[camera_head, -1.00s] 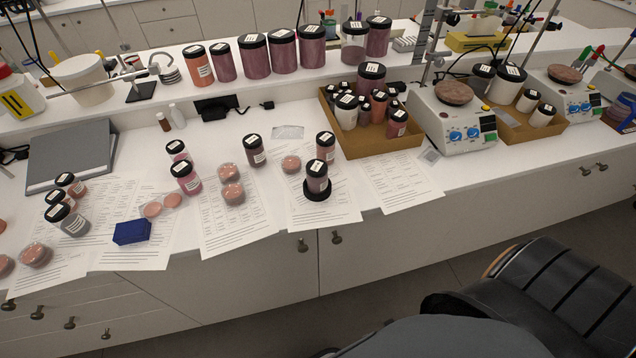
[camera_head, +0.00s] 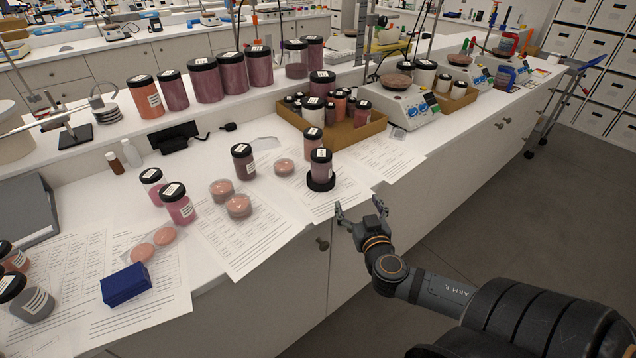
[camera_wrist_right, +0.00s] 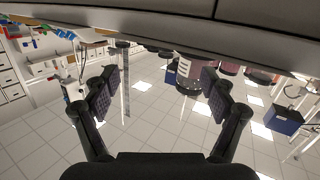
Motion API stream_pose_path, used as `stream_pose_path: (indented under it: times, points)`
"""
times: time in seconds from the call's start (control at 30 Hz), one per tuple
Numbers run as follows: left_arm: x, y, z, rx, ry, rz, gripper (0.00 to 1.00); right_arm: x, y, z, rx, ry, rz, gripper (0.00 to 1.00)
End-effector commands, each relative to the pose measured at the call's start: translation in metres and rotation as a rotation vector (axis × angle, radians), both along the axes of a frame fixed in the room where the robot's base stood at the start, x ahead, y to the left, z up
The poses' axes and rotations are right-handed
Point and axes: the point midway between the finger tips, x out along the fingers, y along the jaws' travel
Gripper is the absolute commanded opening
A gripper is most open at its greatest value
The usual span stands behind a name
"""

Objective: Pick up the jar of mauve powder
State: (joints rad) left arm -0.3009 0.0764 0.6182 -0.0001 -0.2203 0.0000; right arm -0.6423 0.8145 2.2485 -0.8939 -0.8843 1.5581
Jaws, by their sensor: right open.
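A jar of dull mauve powder (camera_head: 321,164) with a black lid and white label stands upright on a round black base (camera_head: 320,183) near the front edge of the bench. My right gripper (camera_head: 360,208) is open and empty, in front of the bench edge, lower and a little right of that jar, and apart from it. In the right wrist view, the two open fingers (camera_wrist_right: 160,92) frame a labelled jar (camera_wrist_right: 188,72), which appears upside down, closer to the right-hand finger. I cannot tell for sure that it is the same jar. My left gripper is not in view.
A darker jar (camera_head: 243,161) and clear dishes of pink powder (camera_head: 238,206) stand left of the base. A cardboard tray (camera_head: 345,136) of jars sits behind it. Papers (camera_head: 250,237) cover the bench front. A blue box (camera_head: 125,285) lies at left. Floor in front is free.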

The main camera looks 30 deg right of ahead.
Motion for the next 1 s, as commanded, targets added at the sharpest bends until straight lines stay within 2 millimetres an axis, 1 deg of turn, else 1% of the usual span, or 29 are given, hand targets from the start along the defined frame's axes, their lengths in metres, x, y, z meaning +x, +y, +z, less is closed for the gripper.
stream_pose_path:
  times: [0.03,0.13,0.3,0.37,0.47,0.53,0.67,0.8,0.9,1.0]
  points:
    - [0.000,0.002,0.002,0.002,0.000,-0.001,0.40,0.006,0.003,0.007,-0.006,-0.032,0.047,0.84]
    - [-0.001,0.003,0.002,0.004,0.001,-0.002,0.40,0.017,0.014,0.017,0.006,-0.087,0.144,0.84]
    - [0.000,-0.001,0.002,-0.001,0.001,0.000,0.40,0.027,0.029,0.023,0.033,-0.127,0.271,0.84]
    - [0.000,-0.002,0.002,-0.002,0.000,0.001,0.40,0.029,0.031,0.023,0.038,-0.131,0.290,0.84]
    - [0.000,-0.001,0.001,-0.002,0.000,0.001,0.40,0.030,0.032,0.023,0.043,-0.131,0.295,0.84]
    - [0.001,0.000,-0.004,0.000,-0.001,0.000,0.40,0.035,0.030,0.021,0.042,-0.133,0.291,0.84]
    - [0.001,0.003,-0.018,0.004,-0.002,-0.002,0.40,0.057,0.028,0.019,0.047,-0.139,0.290,0.84]
    - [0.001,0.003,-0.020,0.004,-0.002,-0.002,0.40,0.075,0.024,0.021,0.046,-0.133,0.286,0.84]
    - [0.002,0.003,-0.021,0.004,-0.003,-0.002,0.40,0.081,0.025,0.022,0.045,-0.132,0.291,0.84]
    - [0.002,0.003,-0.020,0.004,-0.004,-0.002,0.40,0.082,0.025,0.023,0.043,-0.132,0.292,0.84]
